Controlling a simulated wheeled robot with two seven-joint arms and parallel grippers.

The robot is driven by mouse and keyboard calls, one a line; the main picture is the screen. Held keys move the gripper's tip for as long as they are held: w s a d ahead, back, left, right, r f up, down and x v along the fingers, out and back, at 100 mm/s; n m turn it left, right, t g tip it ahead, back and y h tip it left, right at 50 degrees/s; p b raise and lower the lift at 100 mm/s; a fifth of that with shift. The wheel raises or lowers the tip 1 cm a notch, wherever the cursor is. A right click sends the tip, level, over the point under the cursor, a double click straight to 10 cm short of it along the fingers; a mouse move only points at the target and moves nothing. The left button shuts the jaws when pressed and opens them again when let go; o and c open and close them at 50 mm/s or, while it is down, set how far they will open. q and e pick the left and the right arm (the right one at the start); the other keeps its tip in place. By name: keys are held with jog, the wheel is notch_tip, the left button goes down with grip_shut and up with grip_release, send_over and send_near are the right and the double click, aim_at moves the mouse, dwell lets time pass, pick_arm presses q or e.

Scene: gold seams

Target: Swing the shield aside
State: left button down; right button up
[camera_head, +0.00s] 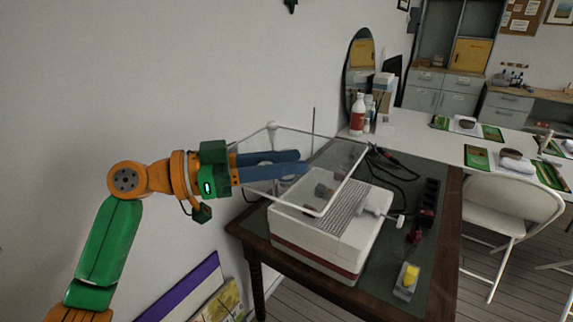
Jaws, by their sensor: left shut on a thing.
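The shield (345,170) is a clear panel with a pale rim, tilted over a white box-shaped machine (315,249) with a grey slatted top. A pale stand with a round knob (271,127) rises at the shield's back left. My left gripper (304,165) comes in from the left, its two long blue fingers reaching across the shield's left part. It is shut on the shield; the exact spot gripped is hard to make out. Small dark items show through the panel. My right gripper is out of view.
The machine stands on a dark-topped wooden table (440,240). A yellow-topped block (410,276), a black power strip (430,200) and dark cables lie to its right. A white bottle (357,115) stands behind. A pale folding chair (512,208) is at the right; the wall is close at left.

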pick_arm(q)
jog(key=shift+a, duration=0.1)
dwell(0.3)
jog(key=c, duration=0.6)
grip_release()
jog(key=b+v, duration=0.2)
jog(key=v, duration=0.4)
jog(key=shift+a+f+b, duration=0.1)
jog(key=shift+a+b, duration=0.1)
jog(key=shift+b, duration=0.1)
jog(key=shift+s+a, duration=0.1)
jog(key=shift+a, duration=0.2)
